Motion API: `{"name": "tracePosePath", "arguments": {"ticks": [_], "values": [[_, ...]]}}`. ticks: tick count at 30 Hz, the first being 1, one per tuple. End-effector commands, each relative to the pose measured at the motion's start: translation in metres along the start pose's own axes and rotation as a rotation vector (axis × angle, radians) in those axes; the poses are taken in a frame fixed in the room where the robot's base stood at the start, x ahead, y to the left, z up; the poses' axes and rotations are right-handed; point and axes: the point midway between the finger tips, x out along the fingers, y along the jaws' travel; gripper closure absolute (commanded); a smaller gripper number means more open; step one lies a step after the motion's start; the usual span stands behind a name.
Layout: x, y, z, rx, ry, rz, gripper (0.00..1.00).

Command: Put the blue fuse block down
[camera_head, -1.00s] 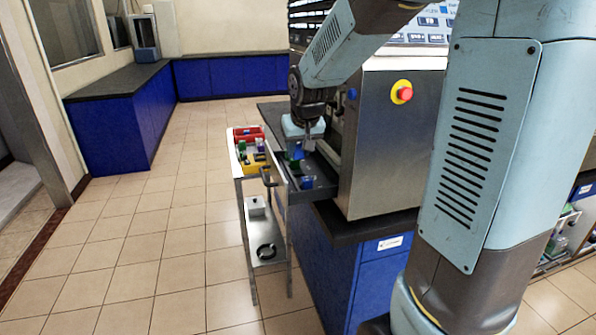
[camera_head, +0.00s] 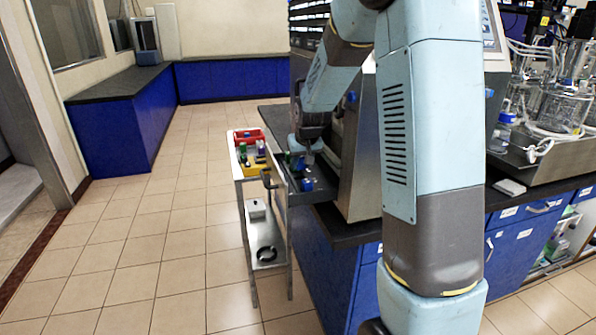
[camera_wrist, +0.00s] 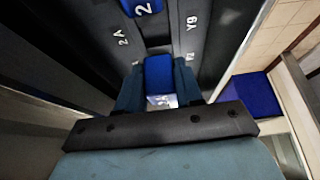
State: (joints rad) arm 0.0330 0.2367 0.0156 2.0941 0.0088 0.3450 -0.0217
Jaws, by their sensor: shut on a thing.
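A blue fuse block (camera_wrist: 158,72) sits between the two fingers of my gripper (camera_wrist: 158,92) in the wrist view, and the gripper is shut on it. It is over a dark tray with white slot markings; whether it touches the tray floor I cannot tell. A second blue block (camera_wrist: 141,6) marked "2" lies in the tray just beyond. In the head view my gripper (camera_head: 309,158) points down over the dark tray (camera_head: 312,197) at the bench edge. A blue block (camera_head: 307,184) shows in the tray's near part. The held block is not clear there.
A steel trolley (camera_head: 262,213) with red and yellow bins (camera_head: 248,135) stands just left of the tray. A steel cabinet (camera_head: 361,172) rises close on the right. Glass vessels (camera_head: 562,108) stand further right. The tiled floor at left is clear.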

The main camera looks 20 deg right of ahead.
Motion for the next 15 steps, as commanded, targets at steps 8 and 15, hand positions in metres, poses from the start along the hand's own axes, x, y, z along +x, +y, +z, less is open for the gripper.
{"name": "tracePosePath", "arguments": {"ticks": [8,15], "values": [[0.029,0.0,0.013,-0.001,-0.002,0.0,0.99],[0.029,0.0,0.013,-0.001,-0.001,0.0,0.99]]}}
